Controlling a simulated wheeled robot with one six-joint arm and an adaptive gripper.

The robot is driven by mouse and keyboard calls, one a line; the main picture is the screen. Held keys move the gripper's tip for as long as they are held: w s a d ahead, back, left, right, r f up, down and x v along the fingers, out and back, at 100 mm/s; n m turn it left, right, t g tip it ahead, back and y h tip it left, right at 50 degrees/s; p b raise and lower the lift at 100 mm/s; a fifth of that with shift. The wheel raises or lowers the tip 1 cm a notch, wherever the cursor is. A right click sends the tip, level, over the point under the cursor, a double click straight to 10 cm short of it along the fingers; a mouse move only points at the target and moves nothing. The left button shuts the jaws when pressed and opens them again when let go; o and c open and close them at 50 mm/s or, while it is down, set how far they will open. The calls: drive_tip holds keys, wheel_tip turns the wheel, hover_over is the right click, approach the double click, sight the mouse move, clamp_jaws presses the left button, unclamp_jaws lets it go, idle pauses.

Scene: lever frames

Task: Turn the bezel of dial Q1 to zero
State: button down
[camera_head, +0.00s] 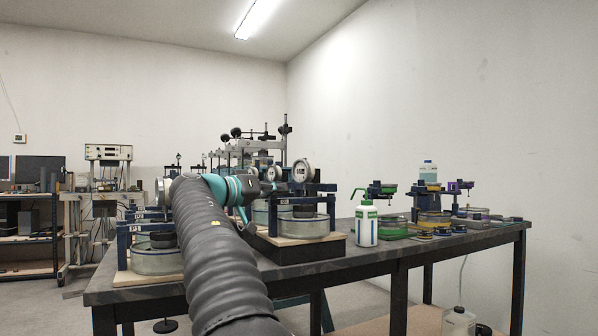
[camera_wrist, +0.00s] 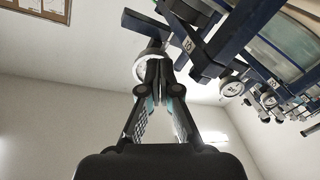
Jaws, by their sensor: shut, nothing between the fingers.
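A round white-faced dial (camera_head: 302,171) stands on a blue frame above a glass dish, just right of my gripper (camera_head: 273,187) in the head view. I cannot read a Q1 label on it or its pointer. In the wrist view, my gripper (camera_wrist: 160,72) is shut and empty, its fingertips together. A pale round dial (camera_wrist: 139,68) shows behind the fingertips, partly hidden by them. I cannot tell whether the tips touch its bezel. A blue bar (camera_wrist: 145,24) lies beside this dial in the wrist view.
Several similar frames with dials stand along the dark bench (camera_head: 400,246). A white wash bottle (camera_head: 366,224) stands right of the nearest dial frame. Another dish frame (camera_head: 124,246) is left of my arm. More dials (camera_wrist: 232,87) hang at right in the wrist view.

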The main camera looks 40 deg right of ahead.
sight(301, 171)
drive_tip(key=shift+s+d+r+p, duration=0.25)
drive_tip(key=shift+s+d, duration=0.1)
drive_tip(key=shift+d, duration=0.7)
drive_tip(key=shift+s+d+r+p, duration=0.1)
drive_tip(key=shift+s+d+p, duration=0.2)
drive_tip(key=shift+d, duration=0.75)
drive_tip(key=shift+s+d+r+p, duration=0.2)
drive_tip(key=shift+s+d, duration=0.2)
drive_tip(key=shift+d, duration=0.65)
drive_tip(key=shift+w+r, duration=0.1)
drive_tip(key=shift+w+f, duration=0.5)
drive_tip(key=shift+w, duration=0.35)
drive_tip(key=shift+f+b, duration=0.1)
drive_tip(key=shift+b, duration=0.25)
